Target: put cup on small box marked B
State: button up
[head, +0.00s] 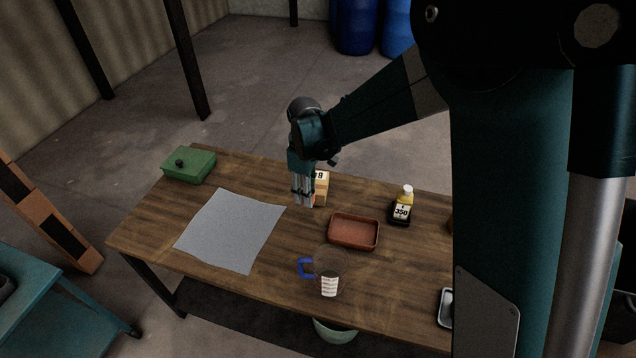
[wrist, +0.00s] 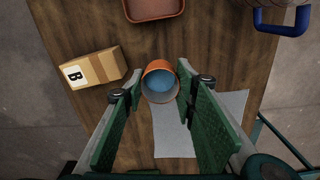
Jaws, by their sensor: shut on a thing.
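An orange cup (wrist: 158,67) with a blue inside shows between the fingertips in the wrist view, its mouth facing the camera. My gripper (wrist: 160,88) is shut on it. In the head view my gripper (head: 303,198) points down over the table's far half, and the cup cannot be made out there. The small box marked B (wrist: 95,68) is tan with a white label. It lies left of the cup in the wrist view, apart from it. In the head view the box (head: 321,190) is partly hidden behind my gripper.
A reddish tray (head: 354,232) and a blue-handled mug (head: 329,285) stand nearer the front. A grey sheet (head: 232,232) covers the left table; bare wood lies between sheet and tray.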

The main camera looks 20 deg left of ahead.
notch_tip(320, 180, up, 5)
jog(key=n+p, duration=0.1)
jog(key=p, duration=0.2)
send_over(319, 182)
jog(key=shift+f, duration=0.15)
jog(key=shift+f, duration=0.1)
jog(key=shift+f, duration=3.05)
jog(key=shift+f, duration=1.85)
jog(key=shift+f+b, duration=0.2)
jog(key=shift+b, duration=0.1)
jog(key=o, duration=0.9)
